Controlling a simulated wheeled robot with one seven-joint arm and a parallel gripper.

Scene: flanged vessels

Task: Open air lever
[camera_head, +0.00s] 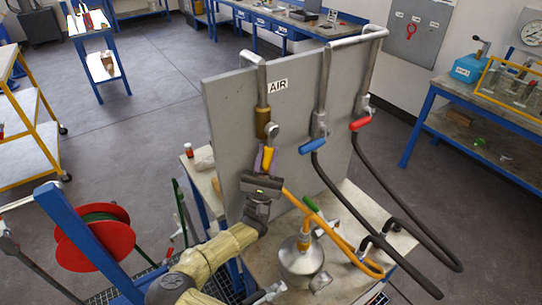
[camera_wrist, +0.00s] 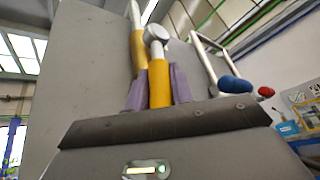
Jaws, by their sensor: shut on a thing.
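The air lever (camera_head: 268,156) is a yellow handle below the AIR label (camera_head: 278,86) on the grey panel. It hangs downward from the brass-coloured valve (camera_head: 263,122) on the air pipe. My gripper (camera_head: 263,163) is at the lever, its purple fingers on either side of it. In the wrist view the yellow lever (camera_wrist: 160,92) stands between the two purple fingers of my gripper (camera_wrist: 159,86), which are shut on it. The lever's lower end is hidden behind the gripper body. The valve (camera_wrist: 139,50) shows just above.
A blue lever (camera_head: 313,146) and a red lever (camera_head: 360,124) are on pipes to the right. Black and orange hoses (camera_head: 310,212) curve over the bench. A metal vessel (camera_head: 301,260) stands below. The grey panel (camera_head: 230,110) is close behind the lever.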

